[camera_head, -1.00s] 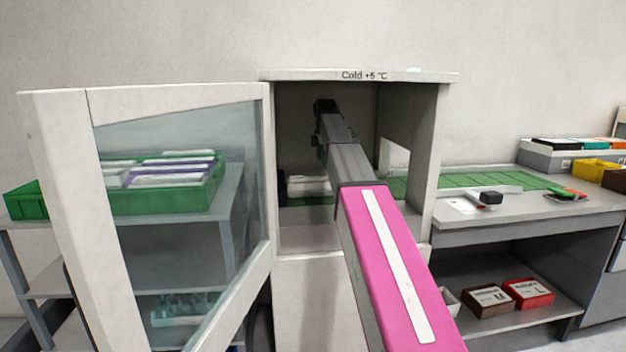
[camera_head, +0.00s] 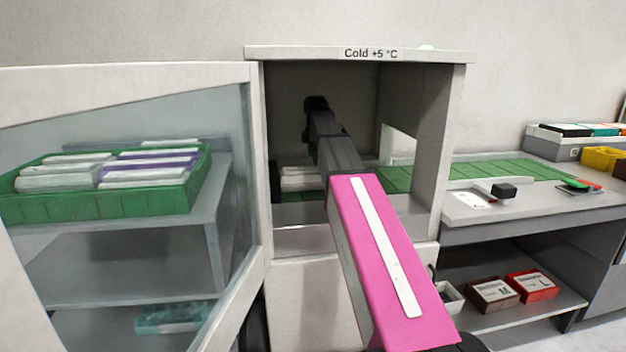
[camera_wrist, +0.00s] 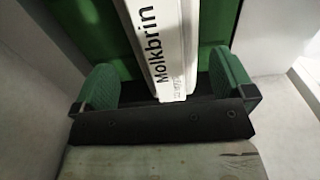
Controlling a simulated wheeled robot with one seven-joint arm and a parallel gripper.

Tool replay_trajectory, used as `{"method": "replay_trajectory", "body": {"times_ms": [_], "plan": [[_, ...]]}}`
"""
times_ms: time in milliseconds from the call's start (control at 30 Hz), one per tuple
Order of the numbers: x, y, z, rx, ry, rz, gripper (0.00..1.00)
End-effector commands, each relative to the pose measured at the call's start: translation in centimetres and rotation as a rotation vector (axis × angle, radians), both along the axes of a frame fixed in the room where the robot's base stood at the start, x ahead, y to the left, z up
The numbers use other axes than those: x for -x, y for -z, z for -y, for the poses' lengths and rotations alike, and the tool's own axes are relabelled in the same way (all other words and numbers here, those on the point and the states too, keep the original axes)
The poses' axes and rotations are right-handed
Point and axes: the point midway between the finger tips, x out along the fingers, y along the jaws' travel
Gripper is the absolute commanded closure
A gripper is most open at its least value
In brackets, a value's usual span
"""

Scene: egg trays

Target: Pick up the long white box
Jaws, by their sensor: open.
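A long white box (camera_wrist: 160,40) with the black text "Molkbrin" lies on a green surface in the wrist view. My gripper (camera_wrist: 163,86) is open, with one green fingertip to the left of the box's near end and one to the right. Gaps show on both sides, so the fingers appear apart from the box. In the head view my arm reaches into the open cold cabinet (camera_head: 452,130). Its gripper is hidden there. White boxes (camera_head: 300,178) show inside, left of my arm.
The cabinet's glass door (camera_head: 253,160) stands open at the left. Behind it is a green tray (camera_head: 110,205) of white and purple boxes. At the right a bench (camera_head: 530,215) carries green mats and small items. Cabinet walls are close around my arm.

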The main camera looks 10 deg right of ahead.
Motion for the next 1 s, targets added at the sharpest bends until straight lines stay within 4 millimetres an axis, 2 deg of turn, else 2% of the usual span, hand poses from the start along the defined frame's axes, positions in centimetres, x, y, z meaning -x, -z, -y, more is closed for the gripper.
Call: {"method": "replay_trajectory", "body": {"times_ms": [167, 433, 700, 733, 900, 1000], "plan": [[0.1, 1.2, -0.3, 0.0, 0.0, -0.001, 0.0], [0.2, 4.7, -0.9, 0.0, 0.0, -0.002, 0.0], [0.1, 5.3, -0.9, 0.0, 0.0, 0.0, 0.0], [0.1, 5.3, -0.9, 0.0, 0.0, 0.0, 0.03], [0.1, 5.3, -0.9, 0.0, 0.0, 0.0, 0.58], [0.1, 5.2, -0.9, 0.0, 0.0, 0.001, 0.58]]}}
